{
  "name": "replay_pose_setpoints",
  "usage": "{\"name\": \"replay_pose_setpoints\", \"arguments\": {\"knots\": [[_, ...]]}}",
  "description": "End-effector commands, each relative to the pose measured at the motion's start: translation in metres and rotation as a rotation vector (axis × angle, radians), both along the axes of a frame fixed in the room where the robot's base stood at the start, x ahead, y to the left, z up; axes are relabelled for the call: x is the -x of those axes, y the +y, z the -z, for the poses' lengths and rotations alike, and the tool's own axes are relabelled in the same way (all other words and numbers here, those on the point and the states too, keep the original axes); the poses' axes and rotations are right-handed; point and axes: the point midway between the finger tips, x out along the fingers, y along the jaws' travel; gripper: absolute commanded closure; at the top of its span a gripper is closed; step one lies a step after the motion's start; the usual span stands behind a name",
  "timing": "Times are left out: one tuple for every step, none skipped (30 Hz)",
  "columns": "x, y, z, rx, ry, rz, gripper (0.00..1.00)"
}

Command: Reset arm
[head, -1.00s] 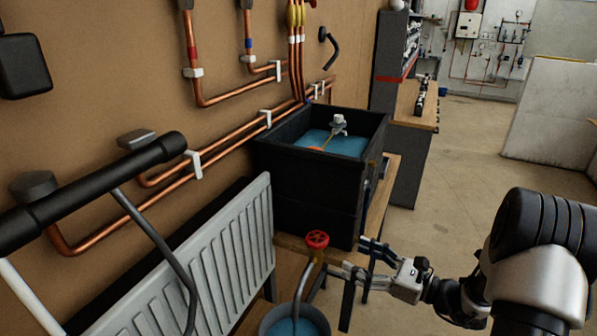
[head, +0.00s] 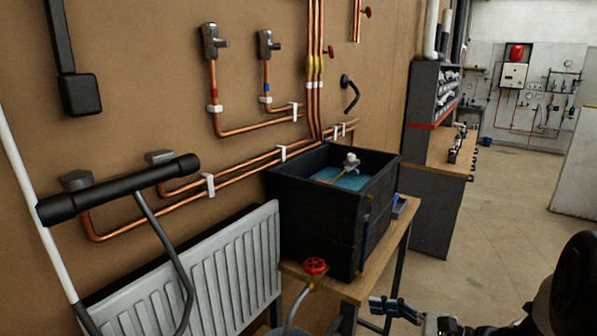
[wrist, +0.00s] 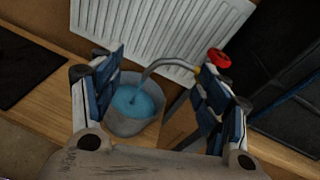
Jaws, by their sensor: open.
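My gripper (head: 395,309) shows at the bottom right of the head view, cut by the lower edge. In the wrist view my gripper (wrist: 160,92) has its two fingers spread wide, with nothing held between them. A grey bucket with blue water (wrist: 133,105) stands beyond and between the fingers. A red valve handle (head: 315,266) sits on a bent metal pipe; it also shows in the wrist view (wrist: 219,58) beside the right finger. I cannot tell from these views whether the finger touches the pipe.
A white radiator (head: 215,268) stands against the wall. A black tank (head: 320,225) with blue water sits on a wooden bench (head: 398,225) behind my gripper. Copper pipes (head: 240,165) run along the wall. The floor (head: 500,220) at the right is clear.

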Motion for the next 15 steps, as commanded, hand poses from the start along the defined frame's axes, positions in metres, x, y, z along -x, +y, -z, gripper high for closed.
{"name": "replay_pose_setpoints", "arguments": {"knots": [[0.01,0.012,-0.004,0.049,-0.018,-0.05,0.31],[0.016,0.019,-0.006,0.082,-0.027,-0.084,0.31],[0.025,0.029,-0.008,0.129,-0.043,-0.129,0.31],[0.034,0.036,-0.009,0.167,-0.057,-0.168,0.31],[0.042,0.044,-0.011,0.209,-0.072,-0.208,0.31],[0.056,0.054,-0.012,0.272,-0.095,-0.27,0.31],[0.067,0.06,-0.012,0.324,-0.115,-0.316,0.31],[0.079,0.067,-0.012,0.377,-0.138,-0.366,0.31],[0.095,0.074,-0.012,0.453,-0.171,-0.433,0.31],[0.107,0.078,-0.011,0.511,-0.196,-0.482,0.31],[0.118,0.081,-0.009,0.568,-0.224,-0.53,0.31],[0.133,0.083,-0.008,0.645,-0.261,-0.593,0.31],[0.144,0.084,-0.006,0.705,-0.291,-0.639,0.31],[0.154,0.084,-0.004,0.762,-0.321,-0.684,0.31],[0.167,0.082,-0.002,0.841,-0.365,-0.742,0.31]]}}
